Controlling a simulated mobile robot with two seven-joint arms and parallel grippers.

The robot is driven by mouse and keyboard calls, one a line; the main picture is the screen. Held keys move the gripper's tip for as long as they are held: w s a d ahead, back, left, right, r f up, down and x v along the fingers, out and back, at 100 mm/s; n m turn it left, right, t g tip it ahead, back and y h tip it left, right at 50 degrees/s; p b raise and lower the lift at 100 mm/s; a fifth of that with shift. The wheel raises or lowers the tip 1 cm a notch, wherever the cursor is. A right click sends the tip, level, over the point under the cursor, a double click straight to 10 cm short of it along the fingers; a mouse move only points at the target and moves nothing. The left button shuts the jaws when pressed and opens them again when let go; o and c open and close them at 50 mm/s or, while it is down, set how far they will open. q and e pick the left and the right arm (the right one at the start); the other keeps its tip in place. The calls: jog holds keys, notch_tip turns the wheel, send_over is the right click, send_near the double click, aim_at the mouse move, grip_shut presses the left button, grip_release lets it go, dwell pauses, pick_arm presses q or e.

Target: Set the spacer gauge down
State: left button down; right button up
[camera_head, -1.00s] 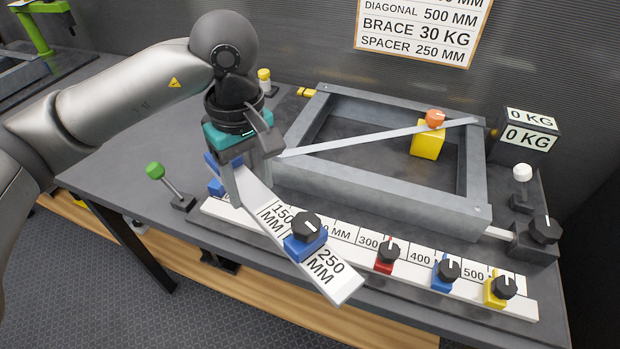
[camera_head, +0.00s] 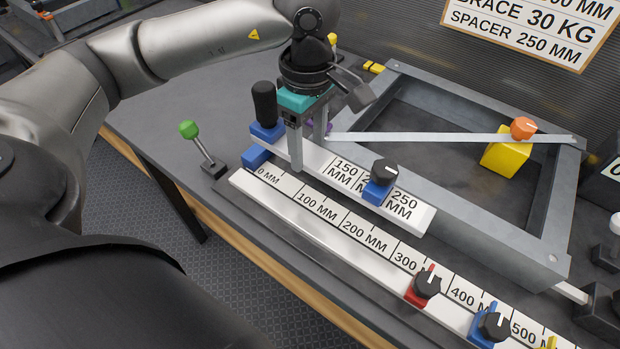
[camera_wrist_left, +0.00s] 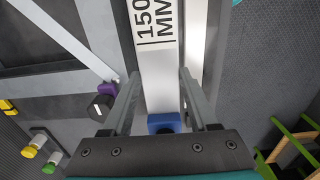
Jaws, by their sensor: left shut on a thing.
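The spacer gauge (camera_head: 325,168) is a pale flat bar marked 150 MM and 250 MM. It has a blue slider with a black knob (camera_head: 381,181) and a blue end block with a black handle (camera_head: 265,112). My left gripper (camera_head: 307,150) points down with its fingers on either side of the bar, near the blue end, and is shut on it. The left wrist view shows the bar (camera_wrist_left: 160,75) between the two fingers (camera_wrist_left: 158,105). The gauge lies along the fixed ruler, between it and the frame; I cannot tell whether it touches the bench. My right gripper is out of view.
The long fixed ruler (camera_head: 330,228) with red and blue sliders runs along the bench front. The grey frame (camera_head: 480,225) with a diagonal strip (camera_head: 420,138) and yellow block (camera_head: 506,155) is behind. A green-knobbed lever (camera_head: 201,148) stands left. Bare bench (camera_head: 165,110) lies at the left.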

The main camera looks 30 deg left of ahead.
aim_at(309, 188)
pick_arm(q)
notch_tip(309, 188, down, 8)
jog(key=shift+f+b, duration=0.1)
jog(key=shift+b, duration=0.5)
jog(key=shift+w, duration=0.1)
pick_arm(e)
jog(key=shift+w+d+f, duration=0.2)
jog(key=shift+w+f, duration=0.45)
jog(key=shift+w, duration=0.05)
pick_arm(q)
jog(key=shift+f, duration=0.15)
jog(key=shift+c, duration=2.2)
grip_release()
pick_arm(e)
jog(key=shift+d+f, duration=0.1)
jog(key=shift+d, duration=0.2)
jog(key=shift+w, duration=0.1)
